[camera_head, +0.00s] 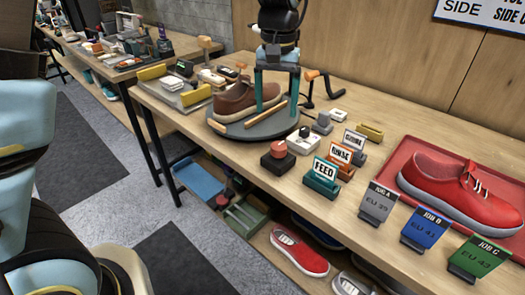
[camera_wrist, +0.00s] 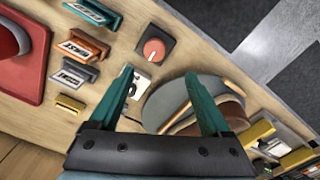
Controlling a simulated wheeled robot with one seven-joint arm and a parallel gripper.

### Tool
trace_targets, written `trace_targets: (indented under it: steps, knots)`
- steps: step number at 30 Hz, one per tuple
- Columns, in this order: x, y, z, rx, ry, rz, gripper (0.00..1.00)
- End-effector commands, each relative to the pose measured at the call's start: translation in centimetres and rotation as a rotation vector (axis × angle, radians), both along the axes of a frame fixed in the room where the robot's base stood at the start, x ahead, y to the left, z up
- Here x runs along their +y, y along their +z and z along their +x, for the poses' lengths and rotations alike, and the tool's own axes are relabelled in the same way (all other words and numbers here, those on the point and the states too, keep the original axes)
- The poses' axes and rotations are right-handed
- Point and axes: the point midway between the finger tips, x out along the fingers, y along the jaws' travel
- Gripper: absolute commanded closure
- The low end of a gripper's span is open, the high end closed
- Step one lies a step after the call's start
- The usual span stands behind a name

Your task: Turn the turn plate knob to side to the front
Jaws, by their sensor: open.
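A round red knob (camera_head: 279,150) sits on a small black base on the table, in front of the turn plate. It also shows in the wrist view (camera_wrist: 153,49), ahead of the fingertips. The dark grey turn plate (camera_head: 252,132) bears a brown sneaker (camera_head: 235,101) and a wooden stick; it also shows in the wrist view (camera_wrist: 165,97). My gripper (camera_head: 276,107) points down above the turn plate, with its teal fingers spread and nothing between them. In the wrist view my gripper (camera_wrist: 161,76) is apart from the knob. Fine marks on the knob are too small to read.
FEED (camera_head: 322,178), RINSE (camera_head: 341,158) and another sign stand to the right. A red tray (camera_head: 406,147) holds a red sneaker. A black crank (camera_head: 309,90) with orange parts stands behind the plate.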

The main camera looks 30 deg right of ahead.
Motion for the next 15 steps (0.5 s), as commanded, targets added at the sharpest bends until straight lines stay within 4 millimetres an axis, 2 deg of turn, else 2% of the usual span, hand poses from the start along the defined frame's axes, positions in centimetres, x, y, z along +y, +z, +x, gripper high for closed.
trace_targets:
  steps: [3,7,15]
  knots:
    - [-1.1,-0.3,-1.2,0.001,-0.024,0.004,0.18]
    - [-1.2,-1.2,-1.3,0.003,-0.025,0.008,0.18]
    - [-1.0,-6.0,-1.2,0.003,-0.024,0.009,0.18]
